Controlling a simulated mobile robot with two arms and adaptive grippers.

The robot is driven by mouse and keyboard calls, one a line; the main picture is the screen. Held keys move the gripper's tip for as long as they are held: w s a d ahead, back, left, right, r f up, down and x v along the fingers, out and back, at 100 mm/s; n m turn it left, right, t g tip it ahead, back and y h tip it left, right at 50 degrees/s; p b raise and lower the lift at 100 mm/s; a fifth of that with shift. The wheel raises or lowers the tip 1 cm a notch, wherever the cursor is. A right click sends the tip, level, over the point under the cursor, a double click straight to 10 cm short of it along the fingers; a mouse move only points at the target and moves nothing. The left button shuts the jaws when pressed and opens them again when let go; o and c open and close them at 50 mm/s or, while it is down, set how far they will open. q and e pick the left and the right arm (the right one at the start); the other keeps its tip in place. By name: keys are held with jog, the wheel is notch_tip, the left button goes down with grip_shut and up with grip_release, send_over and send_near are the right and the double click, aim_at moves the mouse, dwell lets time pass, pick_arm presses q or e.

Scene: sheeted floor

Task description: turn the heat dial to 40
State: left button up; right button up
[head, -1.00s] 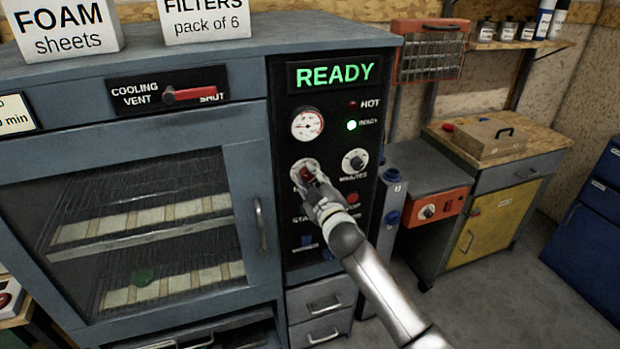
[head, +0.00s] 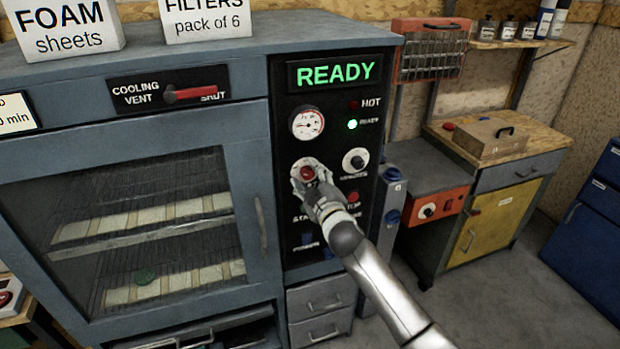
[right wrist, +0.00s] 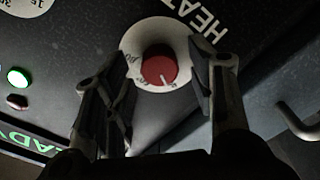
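The heat dial (head: 308,173) is a red knob on a white round scale plate on the oven's black control panel. In the right wrist view the red knob (right wrist: 158,68) has a white pointer line toward the lower right of the picture; the numbers are too small to read surely. My right gripper (head: 305,186) is at the dial and partly covers its scale. In the right wrist view its two fingers (right wrist: 157,75) are spread, one on each side of the knob, with gaps between. My left gripper is not in view.
The minutes dial (head: 355,161) is close to the right of the heat dial. The gauge (head: 307,123) sits above, beneath the green READY display (head: 335,74). The oven door handle (head: 261,225) stands out at the left. Buttons below the dial are partly hidden by my arm.

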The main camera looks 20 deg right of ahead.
jog(key=shift+f, duration=0.1)
jog(key=shift+s+d, duration=0.1)
jog(key=shift+s, duration=0.1)
jog(key=s, duration=1.1)
jog(key=shift+s+d, duration=0.15)
jog(key=shift+s, duration=0.15)
